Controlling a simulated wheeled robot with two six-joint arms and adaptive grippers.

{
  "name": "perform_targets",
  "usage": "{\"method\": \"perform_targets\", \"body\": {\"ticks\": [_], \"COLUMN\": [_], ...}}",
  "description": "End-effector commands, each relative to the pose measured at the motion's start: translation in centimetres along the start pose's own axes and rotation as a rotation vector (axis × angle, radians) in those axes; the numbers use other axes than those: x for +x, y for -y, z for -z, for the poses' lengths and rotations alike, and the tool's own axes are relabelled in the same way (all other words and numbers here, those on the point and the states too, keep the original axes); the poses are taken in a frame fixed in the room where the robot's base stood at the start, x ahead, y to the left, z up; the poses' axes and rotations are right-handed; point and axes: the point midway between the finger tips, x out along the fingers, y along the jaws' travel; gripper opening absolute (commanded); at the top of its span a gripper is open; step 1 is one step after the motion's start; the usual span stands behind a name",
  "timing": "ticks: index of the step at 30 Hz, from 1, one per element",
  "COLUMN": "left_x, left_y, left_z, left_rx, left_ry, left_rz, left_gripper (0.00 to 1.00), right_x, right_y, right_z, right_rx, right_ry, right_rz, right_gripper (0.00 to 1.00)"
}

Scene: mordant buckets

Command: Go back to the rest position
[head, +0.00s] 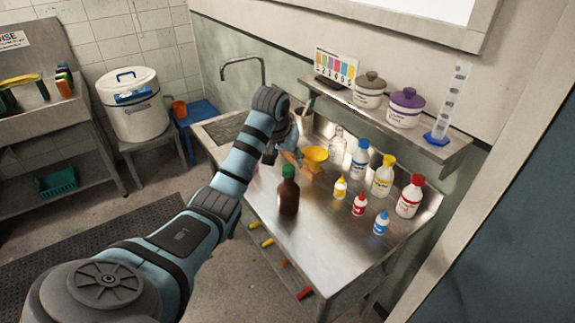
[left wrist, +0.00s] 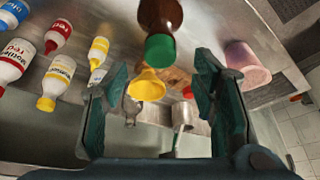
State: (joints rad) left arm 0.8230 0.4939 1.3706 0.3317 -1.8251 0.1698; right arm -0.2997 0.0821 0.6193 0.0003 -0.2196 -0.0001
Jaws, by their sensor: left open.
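My left arm reaches from the lower left over the steel bench (head: 340,235). My left gripper (head: 283,150) is partly hidden behind its wrist, over the bench's back left. In the left wrist view its two fingers (left wrist: 158,82) are apart with nothing held between them. Beyond them are a yellow funnel (left wrist: 147,87) and a brown bottle with a green cap (left wrist: 160,18). The brown bottle (head: 288,194) stands upright in front of the gripper in the head view; the funnel (head: 315,157) is just right of it. My right gripper is not in view.
Several white bottles with coloured caps, such as a red-capped one (head: 409,197), stand at the bench's right. A wall shelf (head: 400,122) above holds two lidded jars and a cylinder. A tap (head: 262,68) rises behind. A white bucket (head: 136,112) stands left.

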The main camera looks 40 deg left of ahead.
Motion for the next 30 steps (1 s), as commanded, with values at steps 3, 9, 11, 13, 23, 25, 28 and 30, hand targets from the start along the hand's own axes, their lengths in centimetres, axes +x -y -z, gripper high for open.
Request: {"method": "perform_targets", "body": {"ticks": [3,9,11,13,23,25,28,30], "left_x": [-2.3,-3.3,-3.3,-3.3,-1.9,0.5,4.6,6.5], "left_y": [0.1,0.0,0.0,0.0,-0.5,-1.5,-3.5,-4.6], "left_z": [0.1,-0.1,-0.1,-0.1,-1.4,-4.1,-10.7,-15.7], "left_rx": [0.001,0.000,0.000,0.000,0.028,0.081,0.189,0.254], "left_ry": [-0.002,0.001,0.001,0.001,0.008,0.017,0.029,0.034], "left_rz": [0.002,0.001,0.001,0.001,0.010,0.022,0.031,0.026], "left_gripper": [0.53,0.53,0.53,0.53,0.53,0.53,0.53,0.53], "right_x": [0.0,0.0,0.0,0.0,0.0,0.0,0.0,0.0], "right_y": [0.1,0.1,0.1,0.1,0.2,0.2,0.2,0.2], "right_z": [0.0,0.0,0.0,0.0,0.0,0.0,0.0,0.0], "right_rx": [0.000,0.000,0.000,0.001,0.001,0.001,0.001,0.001], "right_ry": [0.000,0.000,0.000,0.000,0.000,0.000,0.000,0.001], "right_rz": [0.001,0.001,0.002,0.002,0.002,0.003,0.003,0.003], "right_gripper": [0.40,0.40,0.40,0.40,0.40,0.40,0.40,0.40]}}
